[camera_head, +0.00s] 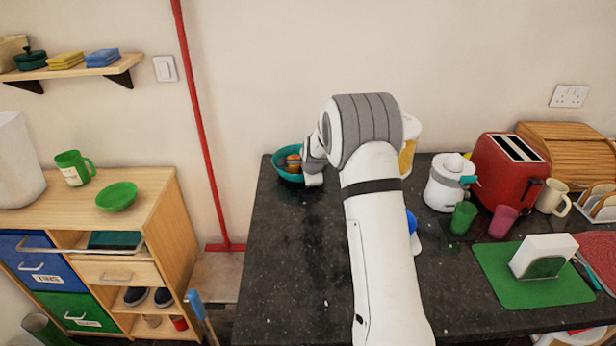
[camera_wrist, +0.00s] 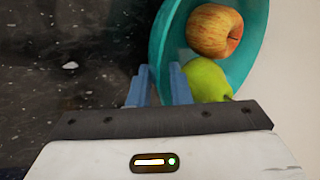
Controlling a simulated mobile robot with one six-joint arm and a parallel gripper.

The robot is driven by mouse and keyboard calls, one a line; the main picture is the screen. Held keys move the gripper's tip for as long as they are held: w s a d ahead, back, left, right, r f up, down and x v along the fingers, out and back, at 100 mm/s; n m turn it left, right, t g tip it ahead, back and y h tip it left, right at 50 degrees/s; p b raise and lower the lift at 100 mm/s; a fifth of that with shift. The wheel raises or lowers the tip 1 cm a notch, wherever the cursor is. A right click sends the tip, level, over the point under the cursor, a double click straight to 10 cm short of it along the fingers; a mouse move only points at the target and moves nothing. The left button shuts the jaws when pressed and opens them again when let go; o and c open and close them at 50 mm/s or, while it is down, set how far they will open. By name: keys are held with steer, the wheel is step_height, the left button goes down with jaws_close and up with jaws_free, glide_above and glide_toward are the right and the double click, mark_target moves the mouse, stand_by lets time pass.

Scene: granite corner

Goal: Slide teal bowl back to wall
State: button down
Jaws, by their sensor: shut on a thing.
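The teal bowl (camera_head: 284,173) stands near the back left corner of the dark granite counter, close to the wall. It holds fruit. In the wrist view the bowl (camera_wrist: 156,45) shows at the upper right, with a red-yellow apple (camera_wrist: 214,32) and a green pear (camera_wrist: 207,79) inside. My gripper (camera_wrist: 160,84) has its blue fingers on either side of the bowl's near rim and is shut on it. In the head view my wrist is at the bowl's right side and my arm hides the fingertips.
The granite counter (camera_head: 290,270) is clear in front of the bowl. A yellow-and-white canister (camera_head: 408,150) stands right of my arm by the wall. A white juicer (camera_head: 446,185) and red toaster (camera_head: 508,170) stand further right. A red pole (camera_head: 200,120) is left of the counter.

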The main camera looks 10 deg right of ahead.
stand_by(0.3)
steer(key=shift+a+r+p, duration=0.15)
steer(key=shift+a+p, duration=0.05)
steer(key=shift+p, duration=0.3)
steer(key=shift+w+a+p, duration=0.15)
steer(key=shift+a+p, duration=0.2)
steer(key=shift+w+a+p, duration=0.2)
steer(key=shift+a+p, duration=0.25)
steer(key=shift+a, duration=0.45)
steer(key=c, duration=1.3)
jaws_free()
